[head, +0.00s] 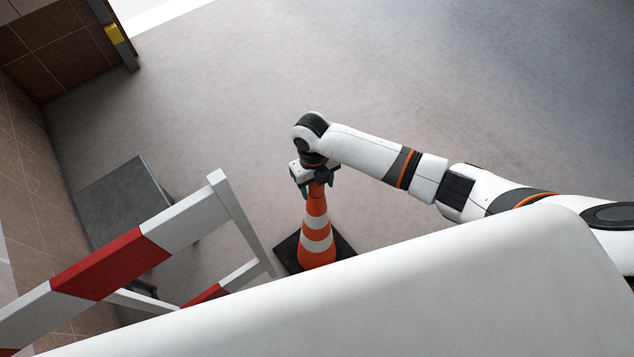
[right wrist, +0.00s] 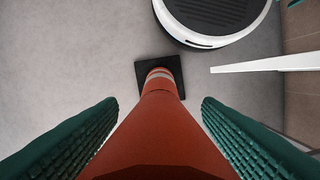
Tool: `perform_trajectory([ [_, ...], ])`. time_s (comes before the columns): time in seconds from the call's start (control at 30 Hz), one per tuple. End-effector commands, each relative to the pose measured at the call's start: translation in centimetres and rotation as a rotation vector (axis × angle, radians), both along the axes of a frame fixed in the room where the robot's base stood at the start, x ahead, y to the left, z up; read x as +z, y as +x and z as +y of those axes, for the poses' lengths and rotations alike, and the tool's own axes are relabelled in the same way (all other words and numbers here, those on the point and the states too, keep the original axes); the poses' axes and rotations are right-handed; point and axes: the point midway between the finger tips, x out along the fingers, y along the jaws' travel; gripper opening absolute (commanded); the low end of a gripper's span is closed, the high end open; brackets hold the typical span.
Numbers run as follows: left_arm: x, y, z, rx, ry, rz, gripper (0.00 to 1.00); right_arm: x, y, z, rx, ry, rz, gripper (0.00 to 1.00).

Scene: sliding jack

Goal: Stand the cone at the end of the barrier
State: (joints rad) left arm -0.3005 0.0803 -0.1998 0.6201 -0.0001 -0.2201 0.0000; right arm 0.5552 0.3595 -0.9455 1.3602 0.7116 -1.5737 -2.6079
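The orange cone (head: 317,222) with white bands stands upright on its square black base on the floor. It is just right of the near end post of the red and white barrier (head: 190,223). The post partly borders the base in the head view, and I cannot tell whether they touch. My right gripper (head: 316,187) is at the cone's top from above. In the right wrist view its green fingers (right wrist: 160,125) lie on either side of the cone (right wrist: 163,115), with narrow gaps showing. A green sliver at that view's top right may be my left gripper.
A dark grey slab or box (head: 125,198) lies behind the barrier near the tiled wall (head: 25,170). A post with a yellow band (head: 113,34) stands at the far left. The floor beyond the cone is clear. My white body covers the bottom of the head view.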

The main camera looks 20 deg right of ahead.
Motion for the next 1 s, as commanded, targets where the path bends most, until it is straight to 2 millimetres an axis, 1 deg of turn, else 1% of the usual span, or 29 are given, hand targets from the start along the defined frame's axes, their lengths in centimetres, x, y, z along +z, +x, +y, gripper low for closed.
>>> perform_trajectory([
  [0.2,0.1,0.0,0.0,0.0,0.0,0.0,0.39,0.1,0.0,0.0,0.0,0.0,0.0,0.59],
  [0.33,0.2,0.0,0.0,0.0,0.0,0.0,0.39,1.0,0.2,0.0,0.0,0.001,-0.004,0.59],
  [0.47,0.4,0.0,0.0,-0.001,0.0,0.0,0.39,3.2,0.5,0.0,0.001,0.001,-0.005,0.59],
  [0.6,0.5,0.0,0.0,-0.001,0.0,0.0,0.39,6.3,0.8,0.1,0.002,0.001,-0.005,0.59],
  [0.8,0.6,0.0,0.0,-0.001,0.0,0.0,0.39,10.1,1.3,0.2,0.0,0.001,-0.004,0.59],
  [0.9,0.6,0.0,0.0,0.0,0.0,0.0,0.39,11.2,1.4,0.3,0.0,0.0,-0.002,0.59],
  [1.0,0.6,0.0,0.0,0.0,0.0,0.0,0.39,11.9,1.5,0.3,0.0,0.001,-0.001,0.59],
])
